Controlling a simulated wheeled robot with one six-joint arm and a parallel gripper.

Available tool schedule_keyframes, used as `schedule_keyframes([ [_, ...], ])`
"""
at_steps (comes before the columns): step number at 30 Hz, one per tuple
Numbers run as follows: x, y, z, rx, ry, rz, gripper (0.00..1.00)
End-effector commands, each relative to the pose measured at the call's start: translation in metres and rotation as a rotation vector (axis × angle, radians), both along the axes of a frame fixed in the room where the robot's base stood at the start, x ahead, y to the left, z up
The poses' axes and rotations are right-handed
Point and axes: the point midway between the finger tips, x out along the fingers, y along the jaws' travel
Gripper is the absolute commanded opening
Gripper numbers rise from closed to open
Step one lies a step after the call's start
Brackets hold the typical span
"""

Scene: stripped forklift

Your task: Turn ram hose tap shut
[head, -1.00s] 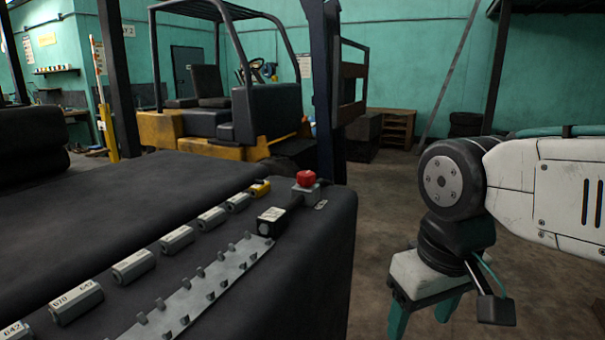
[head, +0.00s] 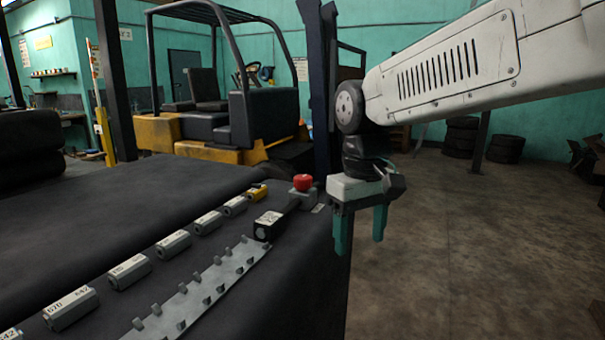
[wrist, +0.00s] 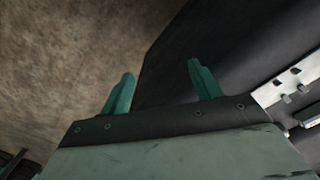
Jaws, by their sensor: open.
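My gripper (head: 362,236) hangs with its two teal fingers pointing down, open and empty, beside the right edge of the dark padded surface (head: 150,205). A red knob (head: 303,182) on a small grey block stands near that surface's far right corner, left of my gripper and apart from it. I cannot tell for sure whether this knob is the ram hose tap. In the wrist view the open fingers (wrist: 160,74) show over the floor and the dark surface's side, with nothing between them. The red knob is out of the wrist view.
A row of labelled grey fittings (head: 174,244) and a toothed metal strip (head: 203,290) lie along the surface. The yellow forklift (head: 225,150) stands behind.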

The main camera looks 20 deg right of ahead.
Motion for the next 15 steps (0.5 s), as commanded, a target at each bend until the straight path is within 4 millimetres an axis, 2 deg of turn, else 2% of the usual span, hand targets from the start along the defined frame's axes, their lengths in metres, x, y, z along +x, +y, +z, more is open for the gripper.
schedule_keyframes([
  [1, 0.028, 0.002, 0.007, 0.001, 0.011, 0.04, 0.63],
  [9, 0.167, 0.016, 0.047, 0.012, 0.024, 0.353, 0.63],
  [12, 0.206, 0.02, 0.063, 0.014, 0.014, 0.482, 0.63],
  [15, 0.23, 0.022, 0.085, 0.012, -0.01, 0.6, 0.63],
])
